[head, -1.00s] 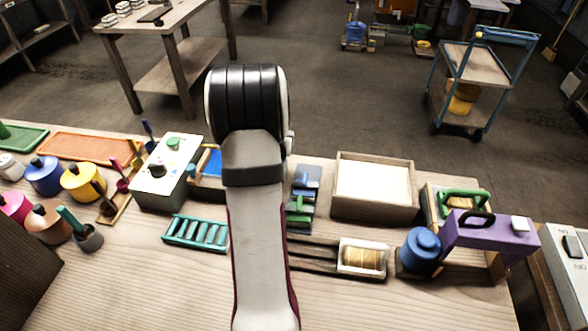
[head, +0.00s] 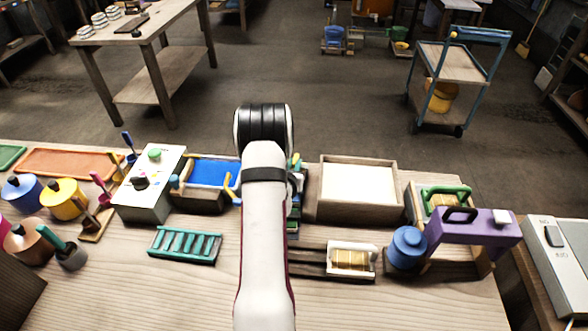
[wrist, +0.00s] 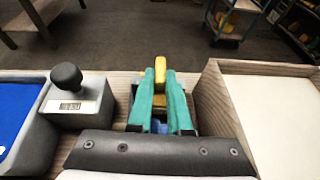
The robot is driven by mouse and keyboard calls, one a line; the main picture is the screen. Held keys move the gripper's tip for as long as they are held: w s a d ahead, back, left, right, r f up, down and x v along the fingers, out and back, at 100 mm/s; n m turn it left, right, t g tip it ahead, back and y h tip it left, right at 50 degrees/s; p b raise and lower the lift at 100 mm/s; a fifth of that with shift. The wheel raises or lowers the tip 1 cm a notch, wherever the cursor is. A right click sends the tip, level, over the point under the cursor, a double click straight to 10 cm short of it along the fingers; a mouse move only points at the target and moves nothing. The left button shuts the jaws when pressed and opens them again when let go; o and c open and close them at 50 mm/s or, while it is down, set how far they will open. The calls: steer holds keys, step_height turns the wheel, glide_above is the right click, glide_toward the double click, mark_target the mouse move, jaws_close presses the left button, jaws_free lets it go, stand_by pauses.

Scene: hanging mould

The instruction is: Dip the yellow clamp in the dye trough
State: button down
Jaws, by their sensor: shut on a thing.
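In the wrist view the teal fingers of my gripper (wrist: 160,102) are shut on the yellow clamp (wrist: 160,77), whose top shows between and beyond them. Something blue shows low between the fingers; I cannot tell what it is. The dye trough (head: 183,196), filled with blue dye, stands left of my arm in the head view. Its blue dye (wrist: 14,112) is at the left edge of the wrist view, apart from my gripper. In the head view my arm hides most of the gripper and the clamp.
A grey block with a black knob (wrist: 66,77) stands between the trough and my gripper. A wooden box with a pale filling (head: 358,185) stands close on the right. A teal rack (head: 185,243) lies in front of the trough. Bare tabletop lies nearer me.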

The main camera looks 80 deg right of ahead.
steer(key=shift+f, duration=0.65)
steer(key=shift+f, duration=0.15)
steer(key=c, duration=0.8)
jaws_free()
steer(key=shift+c, duration=0.2)
